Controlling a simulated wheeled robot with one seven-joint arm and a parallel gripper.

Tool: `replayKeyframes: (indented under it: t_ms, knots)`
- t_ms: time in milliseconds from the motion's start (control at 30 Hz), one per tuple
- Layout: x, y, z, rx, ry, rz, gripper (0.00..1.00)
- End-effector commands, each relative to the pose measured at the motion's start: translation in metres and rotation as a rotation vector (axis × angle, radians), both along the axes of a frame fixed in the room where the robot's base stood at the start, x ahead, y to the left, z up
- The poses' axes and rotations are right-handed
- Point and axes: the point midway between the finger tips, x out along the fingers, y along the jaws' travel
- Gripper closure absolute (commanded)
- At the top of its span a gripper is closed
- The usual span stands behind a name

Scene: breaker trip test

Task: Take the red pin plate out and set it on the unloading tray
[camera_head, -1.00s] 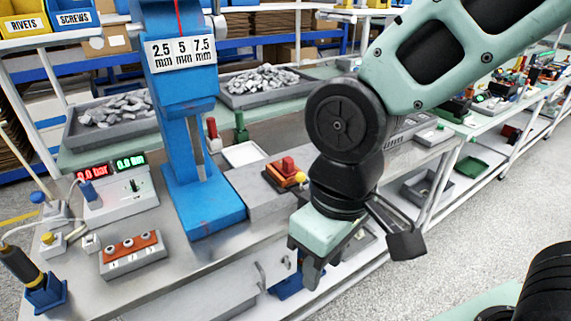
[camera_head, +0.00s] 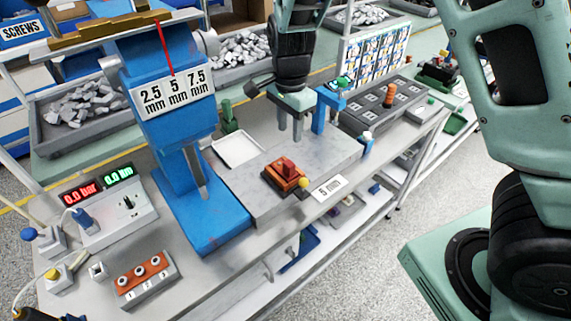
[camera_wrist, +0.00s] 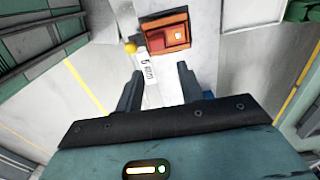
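A red stepped block (camera_head: 289,168), which looks like the red pin plate, sits in an orange holder (camera_head: 270,178) with a yellow ball at its corner, on the grey worktop block. It also shows at the top of the wrist view (camera_wrist: 168,38). A shallow white tray (camera_head: 238,149), likely the unloading tray, lies left of and behind the holder. My gripper (camera_head: 290,130) is above the grey block, behind the holder, pointing down. In the wrist view its two fingers (camera_wrist: 159,88) are apart with nothing between them.
The blue press (camera_head: 205,185) stands left of the holder. A blue post (camera_head: 322,112) and a dark grey panel with an orange peg (camera_head: 390,95) are to the right. A "5 mm" sign (camera_head: 329,188) is at the block's front edge. A green piece (camera_head: 229,116) stands behind the tray.

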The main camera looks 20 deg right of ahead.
Motion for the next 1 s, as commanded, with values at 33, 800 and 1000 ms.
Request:
replayKeyframes:
  t_ms: [33,800,1000]
  knots:
    - [-0.001,-0.001,-0.010,-0.002,0.006,-0.003,0.62]
    - [-0.005,0.001,-0.108,0.000,0.003,0.000,0.62]
    - [-0.005,0.002,-0.124,0.001,0.001,0.002,0.62]
